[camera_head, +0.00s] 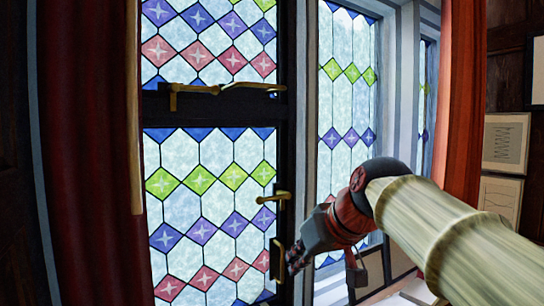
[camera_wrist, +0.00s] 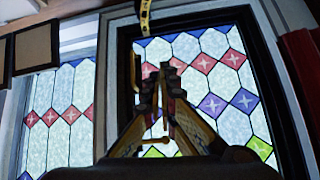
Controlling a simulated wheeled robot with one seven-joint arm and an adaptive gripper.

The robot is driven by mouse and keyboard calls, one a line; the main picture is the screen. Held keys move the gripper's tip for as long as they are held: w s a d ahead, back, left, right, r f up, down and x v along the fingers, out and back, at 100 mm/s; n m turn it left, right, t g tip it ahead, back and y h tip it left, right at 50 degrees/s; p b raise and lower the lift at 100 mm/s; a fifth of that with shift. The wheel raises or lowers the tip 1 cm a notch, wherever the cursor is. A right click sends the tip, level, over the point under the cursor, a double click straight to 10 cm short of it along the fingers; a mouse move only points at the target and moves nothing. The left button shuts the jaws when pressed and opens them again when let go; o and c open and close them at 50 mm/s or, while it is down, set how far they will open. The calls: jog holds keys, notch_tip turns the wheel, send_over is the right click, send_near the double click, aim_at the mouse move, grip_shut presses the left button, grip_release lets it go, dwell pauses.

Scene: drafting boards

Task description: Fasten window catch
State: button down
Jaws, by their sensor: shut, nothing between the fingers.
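The leaded window has a dark frame (camera_head: 284,130). A brass lever catch (camera_head: 272,198) sits on its right stile, its arm lying roughly level and pointing left over the glass. A second brass handle on a dark plate (camera_head: 276,258) is below it. My gripper (camera_head: 294,258) is shut and empty, just right of this lower handle and below the lever catch. In the wrist view my shut fingers (camera_wrist: 163,85) point at the window, beside an upright brass handle (camera_wrist: 135,70). I cannot tell whether they touch it.
A brass stay (camera_head: 225,88) lies along the dark crossbar above. A second leaded window (camera_head: 347,110) stands to the right. Red curtains (camera_head: 85,150) (camera_head: 462,100) hang at both sides. Framed drawings (camera_head: 505,143) hang on the right wall.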

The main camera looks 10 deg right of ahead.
jog(key=w+d+r+n+t+p, duration=0.1)
jog(key=w+r+p, duration=0.2)
jog(key=r, duration=0.7)
jog(key=w+d+r+t+y+p, duration=0.1)
jog(key=w+r+p, duration=0.3)
jog(key=w+r, duration=0.3)
notch_tip(320, 180, up, 4)
jog(key=shift+d+r+n, duration=0.15)
jog(key=shift+n, duration=0.25)
jog(key=shift+w, duration=0.1)
jog(key=x, duration=0.4)
jog(key=s+f+p+x, duration=0.1)
jog(key=x, duration=0.3)
jog(key=f+x, duration=0.1)
jog(key=x, duration=0.3)
jog(key=shift+d+f, duration=0.1)
jog(key=shift+f, duration=0.25)
jog(key=shift+f, duration=0.2)
